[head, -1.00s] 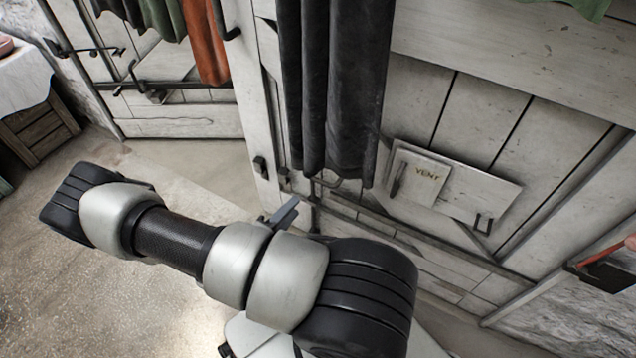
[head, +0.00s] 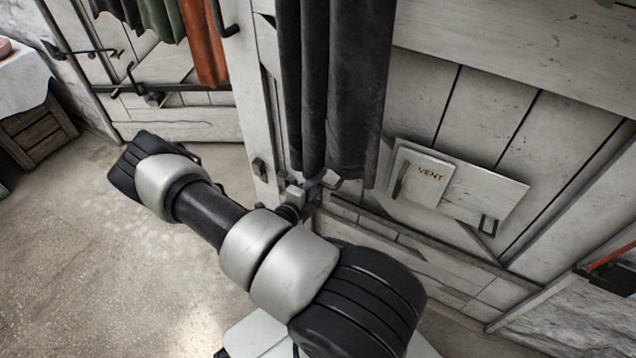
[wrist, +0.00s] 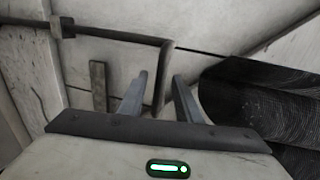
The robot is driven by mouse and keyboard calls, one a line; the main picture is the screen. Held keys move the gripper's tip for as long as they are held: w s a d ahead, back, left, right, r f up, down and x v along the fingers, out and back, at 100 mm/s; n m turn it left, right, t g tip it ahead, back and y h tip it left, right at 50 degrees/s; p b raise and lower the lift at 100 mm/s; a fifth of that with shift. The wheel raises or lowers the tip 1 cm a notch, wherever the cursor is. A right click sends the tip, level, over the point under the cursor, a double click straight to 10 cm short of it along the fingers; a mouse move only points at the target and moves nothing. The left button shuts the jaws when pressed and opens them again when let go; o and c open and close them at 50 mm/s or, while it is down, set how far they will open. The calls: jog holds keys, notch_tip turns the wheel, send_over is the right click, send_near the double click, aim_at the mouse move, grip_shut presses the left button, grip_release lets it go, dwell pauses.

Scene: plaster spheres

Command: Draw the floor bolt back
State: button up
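The floor bolt (wrist: 110,33) is a dark metal rod in the wrist view. It runs through a bracket at the upper left, and its end bends down into a handle (wrist: 161,75). My gripper (wrist: 160,82) is open, with one finger on each side of this handle; I cannot tell whether either finger touches it. In the head view my gripper (head: 314,184) is low at the white plank door, just below the hanging dark cloth.
The dark cloth (head: 345,90) hangs close above my gripper and shows at the right of the wrist view (wrist: 265,110). A board marked VENT (head: 430,176) is on the door to the right. A wooden crate (head: 38,135) stands far left.

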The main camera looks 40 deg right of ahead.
grip_shut()
notch_tip(320, 180, up, 6)
jog(key=p, duration=0.5)
jog(key=shift+d+f, duration=0.1)
jog(key=shift+f, duration=0.1)
jog(key=shift+r, duration=0.1)
jog(key=shift+c, duration=0.7)
grip_release()
jog(key=shift+o, duration=0.7)
